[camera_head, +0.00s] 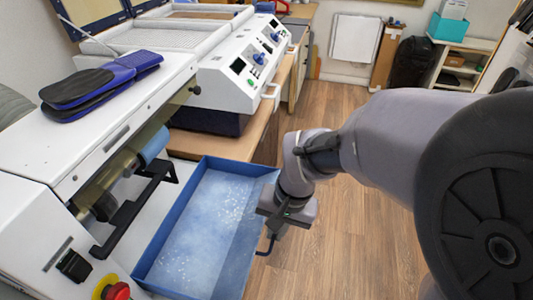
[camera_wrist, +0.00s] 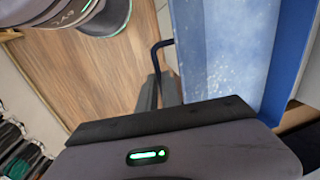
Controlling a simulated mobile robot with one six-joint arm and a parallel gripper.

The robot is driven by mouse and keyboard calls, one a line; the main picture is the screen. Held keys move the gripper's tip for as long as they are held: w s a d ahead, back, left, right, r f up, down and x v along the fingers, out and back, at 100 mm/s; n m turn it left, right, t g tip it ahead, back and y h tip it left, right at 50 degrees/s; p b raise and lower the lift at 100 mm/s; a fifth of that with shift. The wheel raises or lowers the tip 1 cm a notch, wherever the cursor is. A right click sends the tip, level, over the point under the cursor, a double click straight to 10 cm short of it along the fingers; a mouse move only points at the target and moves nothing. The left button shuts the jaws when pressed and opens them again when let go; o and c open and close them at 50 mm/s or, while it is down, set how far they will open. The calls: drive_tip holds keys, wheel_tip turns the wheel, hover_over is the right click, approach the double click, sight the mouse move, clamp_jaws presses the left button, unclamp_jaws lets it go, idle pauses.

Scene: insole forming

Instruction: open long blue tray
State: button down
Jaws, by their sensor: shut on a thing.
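The long blue tray (camera_head: 200,235) sticks out from the white machine, its pale blue, speckled inside in full view. My gripper (camera_head: 274,232) is at the tray's right end, shut on its dark handle (camera_head: 265,247). In the wrist view the handle (camera_wrist: 157,52) runs into my gripper (camera_wrist: 162,88), and the tray (camera_wrist: 220,55) fills the upper right. The spot where the jaws grip the handle is partly hidden by the gripper body.
The white machine (camera_head: 110,120) stands at the left, with dark insoles (camera_head: 95,82) on top and a red button (camera_head: 116,291) at its front. A white control unit (camera_head: 240,70) stands behind the tray. The wooden floor (camera_head: 345,235) to the right is clear.

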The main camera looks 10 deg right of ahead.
drive_tip(key=c, duration=1.8)
unclamp_jaws()
drive_tip(key=d+r+p, duration=0.1)
drive_tip(key=r+p, duration=0.1)
drive_tip(key=r, duration=0.3)
drive_tip(key=d+r+p, duration=0.1)
drive_tip(key=r+p, duration=0.2)
drive_tip(key=r, duration=0.3)
drive_tip(key=s+d+r+p, duration=0.1)
drive_tip(key=r+p, duration=0.2)
drive_tip(key=r, duration=0.3)
